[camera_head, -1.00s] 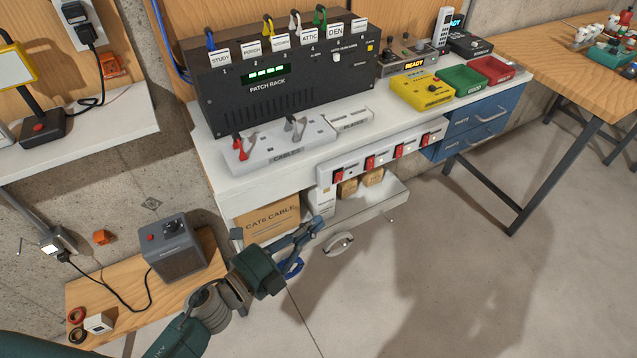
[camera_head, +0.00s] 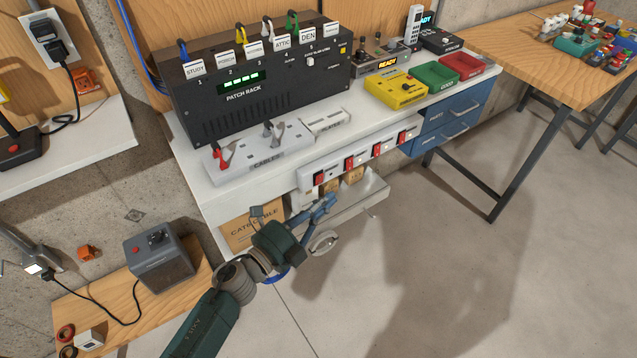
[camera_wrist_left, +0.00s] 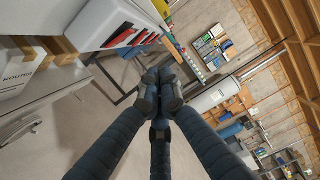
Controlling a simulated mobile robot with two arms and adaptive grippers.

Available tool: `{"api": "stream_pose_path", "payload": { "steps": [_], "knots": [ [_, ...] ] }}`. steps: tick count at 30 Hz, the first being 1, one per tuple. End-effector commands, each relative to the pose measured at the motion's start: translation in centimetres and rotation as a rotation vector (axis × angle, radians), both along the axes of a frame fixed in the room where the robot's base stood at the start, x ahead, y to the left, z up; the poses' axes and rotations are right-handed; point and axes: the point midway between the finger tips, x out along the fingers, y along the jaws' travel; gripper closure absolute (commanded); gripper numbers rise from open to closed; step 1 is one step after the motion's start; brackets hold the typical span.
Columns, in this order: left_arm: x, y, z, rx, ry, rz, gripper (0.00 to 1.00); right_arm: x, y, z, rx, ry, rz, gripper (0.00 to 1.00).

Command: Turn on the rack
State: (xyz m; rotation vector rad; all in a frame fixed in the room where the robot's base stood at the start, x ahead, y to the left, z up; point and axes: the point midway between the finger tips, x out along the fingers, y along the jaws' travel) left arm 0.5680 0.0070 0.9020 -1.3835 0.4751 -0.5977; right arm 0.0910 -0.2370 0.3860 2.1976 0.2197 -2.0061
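The black patch rack (camera_head: 285,100) stands on the white bench with a lit green display and several labelled cable plugs along its top. A white strip of red switches (camera_head: 335,169) is fixed along the bench's front edge; red switches also show in the wrist view (camera_wrist_left: 135,38). My left gripper (camera_head: 328,203) is just below and in front of the strip, apart from it. In the wrist view its fingertips (camera_wrist_left: 160,84) are together with nothing visible between them. My right gripper is not in view.
Below the strip are an open drawer (camera_head: 352,203) and a CAT6 cable box (camera_head: 240,234). Yellow (camera_head: 395,92), green (camera_head: 437,75) and red (camera_head: 468,67) trays stand on the bench. A grey box (camera_head: 160,258) is on a low wooden shelf. Floor at right is clear.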

Motion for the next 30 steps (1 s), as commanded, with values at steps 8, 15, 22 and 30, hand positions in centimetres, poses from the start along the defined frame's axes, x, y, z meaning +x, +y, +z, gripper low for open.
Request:
{"api": "stream_pose_path", "payload": {
  "steps": [8, 15, 22, 30],
  "knots": [
    [3.3, 1.1, 0.6, 0.001, 0.0, 0.0, 1.0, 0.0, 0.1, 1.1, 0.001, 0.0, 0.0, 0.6],
    [4.0, 1.7, 0.5, 0.0, 0.001, 0.0, 1.0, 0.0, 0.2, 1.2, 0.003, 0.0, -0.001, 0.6],
    [4.0, 1.7, 0.6, 0.0, 0.001, 0.0, 1.0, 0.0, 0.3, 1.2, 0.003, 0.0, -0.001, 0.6],
    [5.0, 2.4, 2.0, -0.092, 0.133, -0.001, 1.0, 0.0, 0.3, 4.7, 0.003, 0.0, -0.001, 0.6]
  ]
}}
